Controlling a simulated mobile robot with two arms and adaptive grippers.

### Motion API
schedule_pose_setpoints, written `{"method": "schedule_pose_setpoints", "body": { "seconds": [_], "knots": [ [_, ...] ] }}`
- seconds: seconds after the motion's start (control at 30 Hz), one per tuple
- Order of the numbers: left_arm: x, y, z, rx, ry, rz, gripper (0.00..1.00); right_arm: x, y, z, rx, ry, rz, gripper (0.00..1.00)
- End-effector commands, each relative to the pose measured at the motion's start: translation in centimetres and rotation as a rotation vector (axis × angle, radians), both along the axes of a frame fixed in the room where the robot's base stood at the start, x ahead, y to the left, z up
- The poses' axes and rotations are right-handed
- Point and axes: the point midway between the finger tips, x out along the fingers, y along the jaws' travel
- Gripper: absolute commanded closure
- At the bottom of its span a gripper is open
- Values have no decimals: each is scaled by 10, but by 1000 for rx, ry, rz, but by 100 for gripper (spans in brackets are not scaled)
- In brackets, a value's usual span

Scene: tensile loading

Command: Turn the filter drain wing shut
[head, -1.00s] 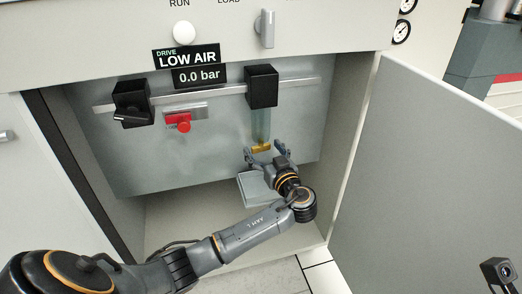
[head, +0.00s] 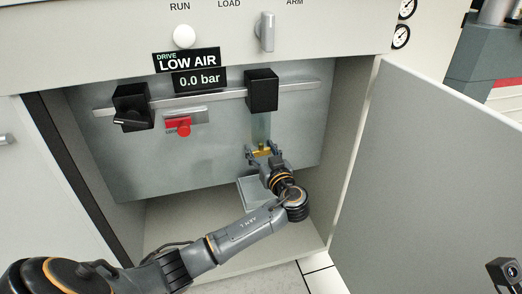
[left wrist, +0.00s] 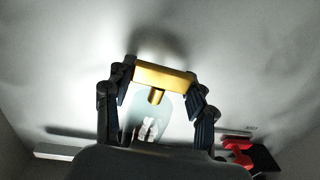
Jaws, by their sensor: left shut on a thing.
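The brass filter drain wing (head: 262,152) is under the clear filter bowl (head: 260,126), which hangs below the right black block (head: 262,90) in the cabinet. In the left wrist view the wing (left wrist: 165,76) is a gold bar lying crosswise with a short round stem; the bowl (left wrist: 150,117) shows behind it. My left gripper (head: 263,153) has its fingers on either side of the wing, shut on its two ends. Its fingers also show in the left wrist view (left wrist: 160,85).
A grey tray (head: 249,190) lies below the gripper. The open door (head: 430,170) stands at the right. The display (head: 201,80) reads 0.0 bar.

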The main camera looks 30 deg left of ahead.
Motion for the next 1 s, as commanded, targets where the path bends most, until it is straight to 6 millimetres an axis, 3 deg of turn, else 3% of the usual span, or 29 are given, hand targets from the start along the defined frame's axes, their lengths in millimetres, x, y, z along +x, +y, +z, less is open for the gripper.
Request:
{"method": "schedule_pose_setpoints", "body": {
  "seconds": [0.43, 0.47, 0.57, 1.0],
  "knots": [
    [0, 0, 0, 1, 0, -89, 76, 0, 0, -2, 1, 9, 0, 66],
    [0, 0, 0, 2, 1, -89, 43, 1, 0, -2, 1, 9, 0, 66],
    [0, 0, 0, 1, 0, -88, 22, 1, 0, -2, 2, 11, 0, 66],
    [-5, -6, -1, -1, 1, -90, 21, 1, -1, -3, 0, 10, -1, 66]
  ]
}}
